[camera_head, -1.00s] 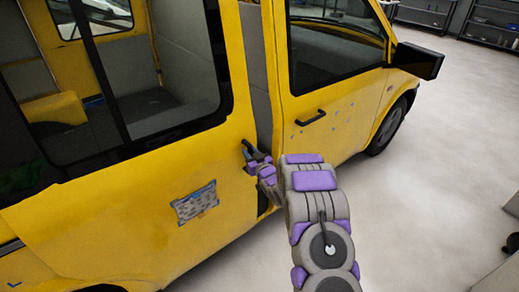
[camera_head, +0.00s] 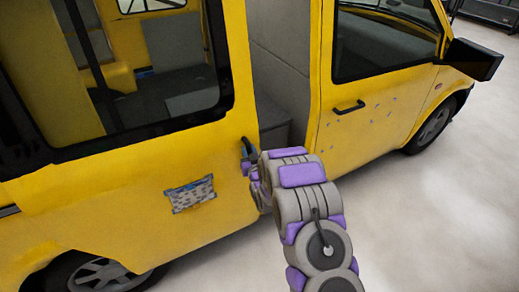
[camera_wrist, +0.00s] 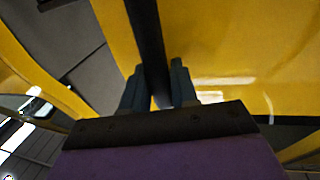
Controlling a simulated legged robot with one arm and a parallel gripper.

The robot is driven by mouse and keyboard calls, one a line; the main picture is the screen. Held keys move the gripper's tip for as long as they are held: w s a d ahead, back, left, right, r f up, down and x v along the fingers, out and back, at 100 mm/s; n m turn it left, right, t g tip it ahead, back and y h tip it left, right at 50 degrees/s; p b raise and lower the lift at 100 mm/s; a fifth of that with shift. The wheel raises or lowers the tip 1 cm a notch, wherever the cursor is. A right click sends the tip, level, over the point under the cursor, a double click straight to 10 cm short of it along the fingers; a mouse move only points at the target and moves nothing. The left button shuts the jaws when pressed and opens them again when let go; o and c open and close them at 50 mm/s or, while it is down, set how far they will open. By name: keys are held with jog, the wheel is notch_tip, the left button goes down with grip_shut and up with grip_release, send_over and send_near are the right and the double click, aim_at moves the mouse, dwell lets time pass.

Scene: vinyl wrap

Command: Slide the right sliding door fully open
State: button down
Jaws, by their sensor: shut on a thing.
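The yellow sliding door (camera_head: 130,190) of the van has a large window and a patterned patch below it. The door stands partly open, with a gap between its front edge and the front door. My gripper (camera_head: 249,158) is at the door's front edge, shut on its dark handle (camera_head: 246,147). In the wrist view my gripper's two fingers (camera_wrist: 158,88) are on either side of the dark handle bar (camera_wrist: 146,35), with yellow door panel beside it. My arm hides part of the lower door opening.
The closed yellow front door (camera_head: 375,105) with its black handle and side mirror (camera_head: 472,60) is right of the opening. Grey interior (camera_head: 280,75) shows through the gap. The pale floor (camera_head: 440,220) at right is clear. A rear wheel (camera_head: 105,275) shows at lower left.

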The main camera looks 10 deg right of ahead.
jog(key=s+a, duration=0.5)
jog(key=a, duration=0.6)
jog(key=s+a+p, duration=0.1)
jog(key=s+a, duration=0.5)
jog(key=a, duration=0.5)
jog(key=s+a+p, duration=0.1)
jog(key=s+a, duration=0.5)
jog(key=a, duration=0.6)
jog(key=shift+r, duration=0.2)
jog(key=c, duration=1.2)
grip_release()
jog(key=shift+a, duration=0.1)
jog(key=shift+o, duration=0.8)
jog(key=shift+a+f, duration=0.1)
jog(key=shift+a, duration=0.05)
jog(key=shift+d+f, duration=0.1)
jog(key=shift+d, duration=0.2)
jog(key=shift+s, duration=0.1)
